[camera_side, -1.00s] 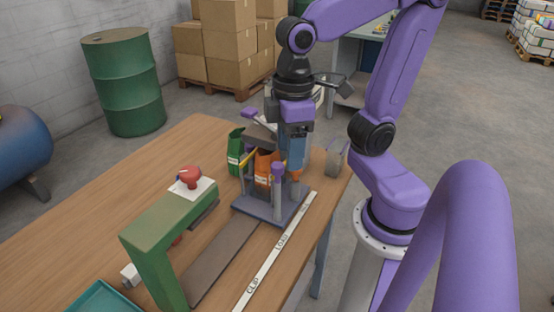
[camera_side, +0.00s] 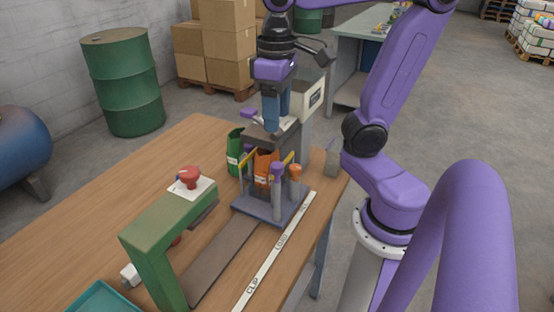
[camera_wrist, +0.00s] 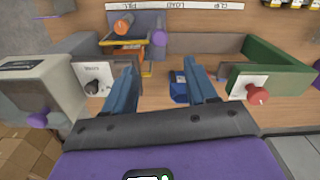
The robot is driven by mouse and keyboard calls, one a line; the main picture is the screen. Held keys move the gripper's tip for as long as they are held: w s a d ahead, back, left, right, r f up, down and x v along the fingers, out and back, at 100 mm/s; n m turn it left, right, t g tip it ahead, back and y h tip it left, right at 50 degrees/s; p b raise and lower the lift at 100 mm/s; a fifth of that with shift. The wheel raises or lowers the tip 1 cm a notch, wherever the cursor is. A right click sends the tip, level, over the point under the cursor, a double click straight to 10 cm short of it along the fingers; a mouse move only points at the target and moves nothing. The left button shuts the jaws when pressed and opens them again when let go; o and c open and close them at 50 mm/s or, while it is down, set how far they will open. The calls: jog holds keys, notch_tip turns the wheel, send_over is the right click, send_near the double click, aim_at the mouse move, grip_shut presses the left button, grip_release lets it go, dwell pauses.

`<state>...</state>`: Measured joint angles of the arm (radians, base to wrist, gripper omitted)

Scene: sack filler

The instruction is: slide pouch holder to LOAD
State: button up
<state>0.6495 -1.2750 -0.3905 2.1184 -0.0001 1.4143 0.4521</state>
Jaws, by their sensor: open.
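The pouch holder is a slate-blue base plate (camera_side: 258,209) with upright posts; it sits at the FILL end of the track, and its front edge is near the LOAD mark. An orange pouch (camera_side: 266,168) stands in it between yellow arms. One front post has a purple top (camera_side: 277,169), another an orange knob (camera_side: 295,170). The orange knob also shows in the wrist view (camera_wrist: 124,25). My gripper (camera_side: 274,122) is above and behind the holder, apart from both knobs. In the wrist view my gripper (camera_wrist: 158,75) has its blue fingers spread with nothing between them.
A white strip (camera_side: 272,255) marks CLIP, LOAD and FILL beside the bare dark track (camera_side: 222,262). A green arch (camera_side: 165,222) stands over the CLIP end, with a red button (camera_side: 188,174) behind it. The filler (camera_side: 312,92) stands behind the holder. A green pouch (camera_side: 234,150) is left of it.

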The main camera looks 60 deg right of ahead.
aim_at(277, 165)
notch_tip(277, 165, down, 12)
jog(key=shift+r, duration=0.1)
dwell(0.4)
jog(key=shift+a, duration=0.1)
grip_shut()
